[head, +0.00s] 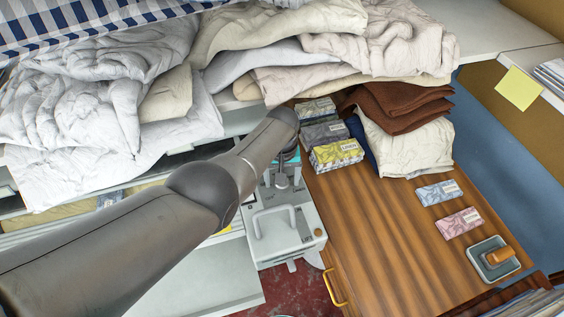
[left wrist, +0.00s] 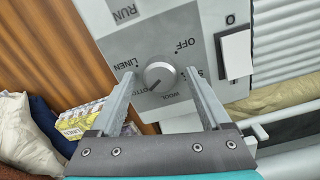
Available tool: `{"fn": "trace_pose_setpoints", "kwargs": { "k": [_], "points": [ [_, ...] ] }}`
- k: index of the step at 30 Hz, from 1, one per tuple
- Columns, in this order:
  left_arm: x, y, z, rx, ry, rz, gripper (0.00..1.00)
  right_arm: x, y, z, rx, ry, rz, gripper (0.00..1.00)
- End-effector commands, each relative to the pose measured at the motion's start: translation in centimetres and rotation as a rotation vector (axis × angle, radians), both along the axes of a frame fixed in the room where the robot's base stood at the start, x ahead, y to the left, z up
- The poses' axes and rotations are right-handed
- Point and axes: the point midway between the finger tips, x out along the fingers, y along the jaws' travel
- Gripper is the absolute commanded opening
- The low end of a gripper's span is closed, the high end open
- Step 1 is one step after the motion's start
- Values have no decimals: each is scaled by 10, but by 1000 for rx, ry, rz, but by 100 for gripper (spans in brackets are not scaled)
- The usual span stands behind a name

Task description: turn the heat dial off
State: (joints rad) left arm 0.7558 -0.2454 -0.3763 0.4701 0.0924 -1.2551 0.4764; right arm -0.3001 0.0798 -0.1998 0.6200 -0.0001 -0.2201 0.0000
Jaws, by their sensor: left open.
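The round grey heat dial (left wrist: 161,75) sits on the grey control panel (left wrist: 170,28) in the left wrist view. Labels OFF, LINEN, COTTON and WOOL surround it, with another partly covered by a finger. In the head view my left arm reaches over the grey machine (head: 306,207) and hides most of that gripper. My right gripper is not in view.
A white switch plate (left wrist: 236,55) is beside the dial, right of the right finger. The wooden table (head: 390,235) holds patterned boxes (head: 336,154), folded cloths (head: 408,145) and a small tray (head: 486,272). Piled linens (head: 95,100) lie behind my arm.

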Motion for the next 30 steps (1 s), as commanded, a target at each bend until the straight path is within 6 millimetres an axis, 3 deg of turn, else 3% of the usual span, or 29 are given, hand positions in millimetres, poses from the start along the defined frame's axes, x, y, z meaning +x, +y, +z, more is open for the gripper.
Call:
{"fn": "trace_pose_setpoints", "kwargs": {
  "k": [15, 24, 30],
  "points": [
    [1, 0, 83, -1, -4, 1, 81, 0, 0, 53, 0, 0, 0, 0],
    [1, 0, 129, -2, -3, 1, 81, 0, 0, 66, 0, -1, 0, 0],
    [1, 0, 145, 0, -2, 1, 81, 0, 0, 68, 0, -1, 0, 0]
  ]
}}
